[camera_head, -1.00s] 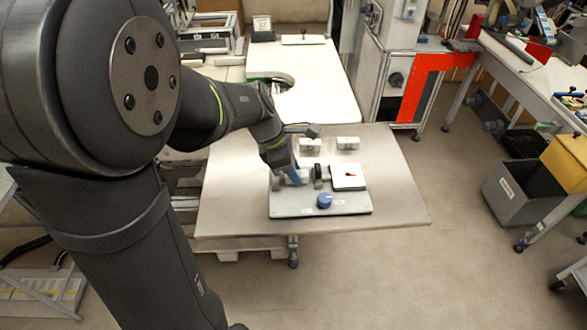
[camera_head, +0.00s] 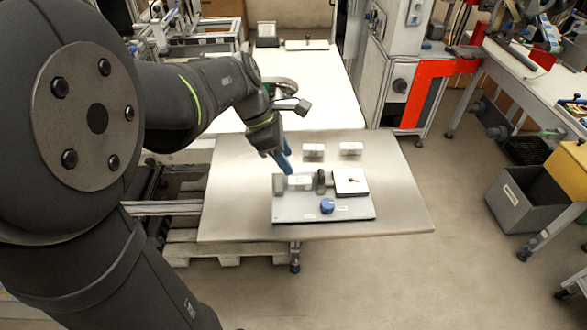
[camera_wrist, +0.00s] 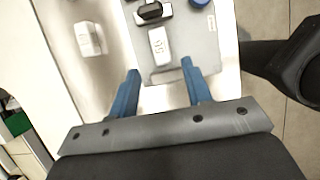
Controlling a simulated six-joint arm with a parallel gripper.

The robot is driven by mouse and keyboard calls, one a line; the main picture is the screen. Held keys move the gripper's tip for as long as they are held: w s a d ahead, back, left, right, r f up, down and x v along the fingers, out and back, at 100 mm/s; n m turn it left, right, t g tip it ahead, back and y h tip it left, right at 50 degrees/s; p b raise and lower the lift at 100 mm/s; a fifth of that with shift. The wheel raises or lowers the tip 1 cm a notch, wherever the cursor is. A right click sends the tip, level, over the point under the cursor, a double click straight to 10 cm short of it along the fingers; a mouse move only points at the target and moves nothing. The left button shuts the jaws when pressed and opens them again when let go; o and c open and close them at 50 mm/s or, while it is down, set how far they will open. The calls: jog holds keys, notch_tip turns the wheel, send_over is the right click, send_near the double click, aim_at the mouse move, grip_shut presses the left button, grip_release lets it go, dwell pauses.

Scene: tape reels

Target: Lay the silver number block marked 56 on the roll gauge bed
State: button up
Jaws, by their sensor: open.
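The roll gauge bed (camera_head: 300,213) is a flat grey plate on the table. A silver number block (camera_head: 300,182) lies on it between a grey end piece (camera_head: 279,184) and a dark upright roller piece (camera_head: 320,181). In the wrist view this block (camera_wrist: 160,46) carries small turned digits that look like 56, though blurred. My gripper (camera_head: 288,171) is above and behind the block, apart from it. In the wrist view my gripper (camera_wrist: 160,80) is open, its two blue fingers empty, with the block beyond the fingertips.
Two other silver blocks, a left one (camera_head: 313,151) and a right one (camera_head: 350,148), stand on the table (camera_head: 405,205) behind the bed. The table's right side is clear.

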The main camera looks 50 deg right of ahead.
jog(key=shift+v, duration=2.3)
jog(key=shift+r, duration=0.1)
notch_tip(320, 180, up, 8)
jog(key=shift+s+a+r, duration=0.3)
jog(key=shift+a+r, duration=0.2)
jog(key=shift+r, duration=0.3)
jog(key=shift+s+a+r, duration=0.3)
jog(key=shift+a+r, duration=0.2)
jog(key=shift+r, duration=0.3)
jog(key=shift+s+a+r, duration=0.35)
jog(key=shift+a+r, duration=0.1)
jog(key=shift+r, duration=0.35)
dwell(0.9)
jog(key=o, duration=0.6)
jog(key=shift+s+d+f, duration=0.1)
jog(key=shift+s+d, duration=0.05)
jog(key=shift+d, duration=0.1)
jog(key=o, duration=0.6)
jog(key=s+d+f+t+y, duration=0.3)
jog(key=s+d+f, duration=0.1)
jog(key=d, duration=0.5)
jog(key=shift+s+d, duration=0.2)
jog(key=shift+s, duration=0.35)
notch_tip(320, 180, down, 10)
